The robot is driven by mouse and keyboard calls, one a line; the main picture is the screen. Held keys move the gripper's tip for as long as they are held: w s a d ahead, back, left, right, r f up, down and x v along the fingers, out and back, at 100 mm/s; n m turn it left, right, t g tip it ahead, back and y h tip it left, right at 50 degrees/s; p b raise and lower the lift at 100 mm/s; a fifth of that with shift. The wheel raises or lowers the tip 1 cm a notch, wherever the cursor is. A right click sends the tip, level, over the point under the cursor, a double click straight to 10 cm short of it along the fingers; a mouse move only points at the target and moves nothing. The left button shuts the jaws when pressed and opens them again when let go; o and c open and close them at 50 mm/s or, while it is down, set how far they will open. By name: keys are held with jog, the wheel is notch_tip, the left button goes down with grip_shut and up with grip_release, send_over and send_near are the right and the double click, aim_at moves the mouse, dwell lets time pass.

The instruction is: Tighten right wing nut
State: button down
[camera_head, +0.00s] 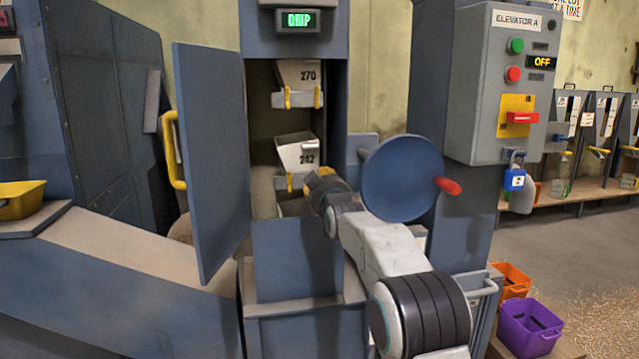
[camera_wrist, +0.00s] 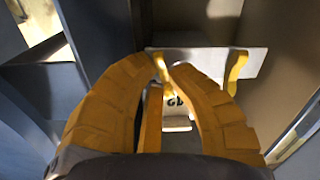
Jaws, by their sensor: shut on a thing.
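The elevator cabinet stands open, with a numbered bucket (camera_head: 297,155) inside above a light bracket. The left wing nut (camera_head: 290,183) is yellow and shows beside my gripper (camera_head: 312,188), which covers the right end of that bracket. The wrist view seems upside down: the bracket (camera_wrist: 202,58) runs across the top, with the bucket number below it. There my gripper (camera_wrist: 165,64) has its orange fingertips closed around the right wing nut (camera_wrist: 160,68), partly hidden by them. The left wing nut shows free at the right in this view (camera_wrist: 237,68).
A higher bucket marked 270 (camera_head: 299,73) has its own yellow wing nuts. The open blue door (camera_head: 212,160) stands left of the opening. A blue handwheel (camera_head: 402,178) with a red knob is close beside my arm. The control box (camera_head: 505,85) displays OFF, with a blue padlock (camera_head: 514,180).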

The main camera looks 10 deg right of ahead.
jog(key=shift+m, duration=1.2)
jog(key=c, duration=1.2)
grip_release()
jog(key=shift+s+a, duration=0.1)
jog(key=shift+s, duration=5.9)
